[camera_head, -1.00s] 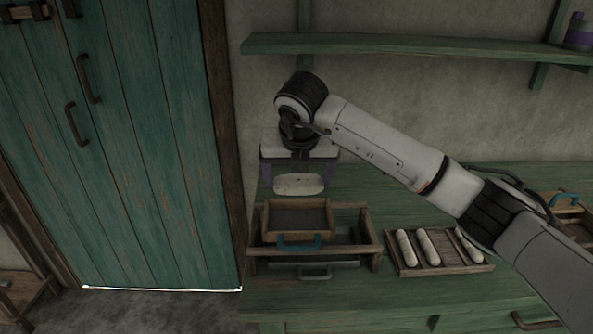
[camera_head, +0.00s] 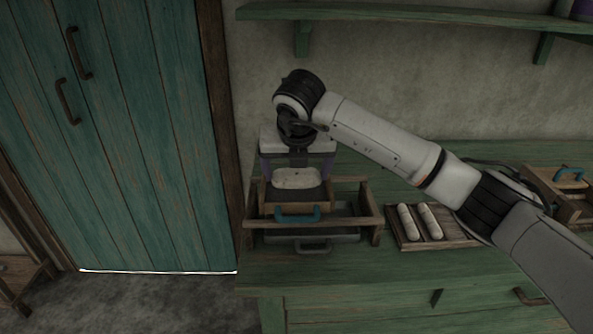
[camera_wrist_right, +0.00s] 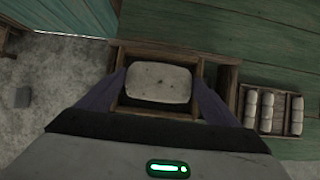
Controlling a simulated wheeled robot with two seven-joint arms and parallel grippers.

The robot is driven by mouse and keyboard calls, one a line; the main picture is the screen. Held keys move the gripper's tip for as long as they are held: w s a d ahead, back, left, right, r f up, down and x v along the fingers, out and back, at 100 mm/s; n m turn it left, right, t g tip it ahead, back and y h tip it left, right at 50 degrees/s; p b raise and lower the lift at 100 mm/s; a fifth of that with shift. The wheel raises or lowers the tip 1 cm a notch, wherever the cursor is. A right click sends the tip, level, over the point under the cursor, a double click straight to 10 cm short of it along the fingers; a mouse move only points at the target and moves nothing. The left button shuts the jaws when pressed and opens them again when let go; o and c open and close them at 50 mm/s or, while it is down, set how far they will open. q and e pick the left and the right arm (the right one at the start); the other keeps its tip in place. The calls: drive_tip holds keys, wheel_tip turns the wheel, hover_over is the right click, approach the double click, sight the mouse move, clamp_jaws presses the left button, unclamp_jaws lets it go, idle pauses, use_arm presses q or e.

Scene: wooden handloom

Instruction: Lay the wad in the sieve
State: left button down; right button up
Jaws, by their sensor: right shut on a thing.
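The pale wad (camera_head: 297,178) is a flat rounded slab held between the fingers of my right gripper (camera_head: 297,172). The sieve (camera_head: 322,207) is a small wooden frame with a dark mesh and a blue handle, resting on a larger wooden frame. In the head view the wad covers the far part of the sieve. In the right wrist view the wad (camera_wrist_right: 159,83) lies within the outline of the sieve's wooden frame (camera_wrist_right: 200,70), between the purple fingers (camera_wrist_right: 160,92). I cannot tell whether it touches the mesh. My left gripper is out of view.
The larger wooden frame (camera_head: 372,212) stands on the green worktop (camera_head: 400,270). To its right is a wooden tray (camera_head: 455,238) with pale rolls. A green shelf (camera_head: 400,13) runs along the wall above. A box with a blue handle (camera_head: 571,174) stands at the far right.

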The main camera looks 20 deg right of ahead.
drive_tip(key=o, duration=0.9)
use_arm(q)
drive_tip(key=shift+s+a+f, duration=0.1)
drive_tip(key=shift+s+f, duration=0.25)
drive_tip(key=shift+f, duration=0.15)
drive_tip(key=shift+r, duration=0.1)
use_arm(e)
drive_tip(key=shift+r, duration=0.1)
drive_tip(key=shift+r+p, duration=0.8)
drive_tip(key=shift+r, duration=0.75)
drive_tip(key=shift+r+p, duration=1.2)
drive_tip(key=shift+r, duration=1.2)
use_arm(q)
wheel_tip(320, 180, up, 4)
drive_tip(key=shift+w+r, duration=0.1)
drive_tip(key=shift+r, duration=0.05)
